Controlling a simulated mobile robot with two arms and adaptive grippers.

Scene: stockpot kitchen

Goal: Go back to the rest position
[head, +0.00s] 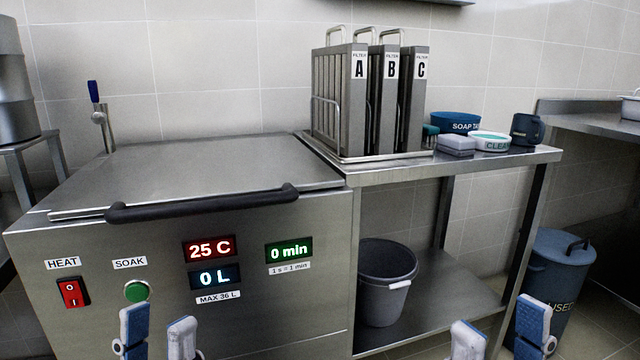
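My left gripper (158,328) shows at the bottom left of the head view, in front of the soak machine (100,330). Its two blue-and-white fingers stand apart with nothing between them. My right gripper (500,332) shows at the bottom right, in front of the side table's lower shelf and the used bin. Its two fingers are also apart and empty. Both grippers point upward in the picture, and their arms are cut off by the lower edge. The machine's lid (210,170) with its black handle (200,205) is shut. The displays read 25 C, 0 L and 0 min.
Filters A (359,105), B (391,110) and C (421,110) stand upright in a tray on the side table (510,160). A blue soap tub (455,122), a grey block (455,146), a clean-labelled dish (490,141) and a dark mug (527,130) sit beside them. A grey bucket (385,295) stands below. The used bin (560,260) stands right.

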